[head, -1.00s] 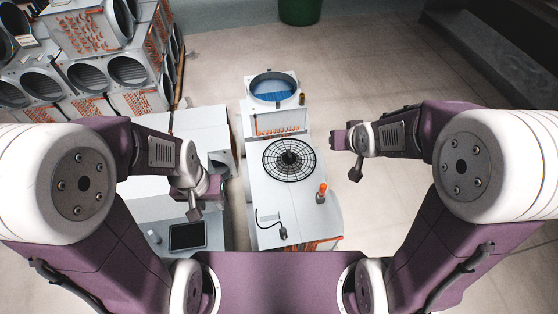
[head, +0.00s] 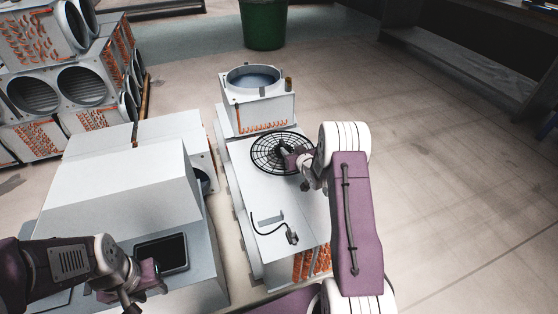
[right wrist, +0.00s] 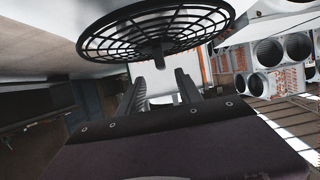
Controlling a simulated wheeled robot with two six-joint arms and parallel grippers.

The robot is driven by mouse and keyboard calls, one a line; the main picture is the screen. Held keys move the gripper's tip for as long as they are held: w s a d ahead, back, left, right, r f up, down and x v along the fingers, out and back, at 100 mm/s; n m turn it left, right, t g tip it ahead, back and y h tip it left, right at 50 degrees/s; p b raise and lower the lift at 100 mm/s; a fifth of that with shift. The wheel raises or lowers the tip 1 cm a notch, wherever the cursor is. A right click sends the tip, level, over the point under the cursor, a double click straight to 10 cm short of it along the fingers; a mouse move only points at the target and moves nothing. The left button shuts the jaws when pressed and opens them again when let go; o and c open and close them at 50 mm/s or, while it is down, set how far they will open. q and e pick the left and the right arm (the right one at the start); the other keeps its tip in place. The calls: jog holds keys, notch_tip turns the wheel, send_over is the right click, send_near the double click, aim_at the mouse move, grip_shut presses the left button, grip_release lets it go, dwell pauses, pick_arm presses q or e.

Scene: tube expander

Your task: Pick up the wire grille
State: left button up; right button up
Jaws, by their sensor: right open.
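The wire grille (head: 266,156) is round, black and made of rings and spokes. It lies over the top of the long white unit in the head view, partly covered by my right gripper (head: 288,156). In the right wrist view the grille (right wrist: 122,32) fills the top, with its central stub pointing toward the gap between my right fingers (right wrist: 160,90). The right fingers are apart and nothing shows between them; whether they touch the stub I cannot tell. My left gripper (head: 140,290) is at the lower left, away from the grille, its jaws unclear.
The white unit (head: 258,190) carries a black cable with a plug (head: 292,237). A coil box (head: 262,105) with a round opening stands behind the grille. A large white machine (head: 130,190) with a dark screen is on the left. Open floor lies to the right.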

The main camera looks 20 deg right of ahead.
aim_at(284, 144)
jog(key=b+x, duration=0.2)
jog(key=x, duration=0.1)
jog(key=shift+w+f, duration=0.15)
jog(key=shift+w, duration=0.25)
jog(key=b+x, duration=0.2)
jog(key=x, duration=0.2)
jog(key=shift+w+a+f+b, duration=0.1)
jog(key=shift+w+f+b, duration=0.15)
jog(key=shift+b, duration=0.1)
jog(key=shift+w, duration=0.25)
jog(key=shift+r, duration=0.15)
grip_shut()
dwell(0.4)
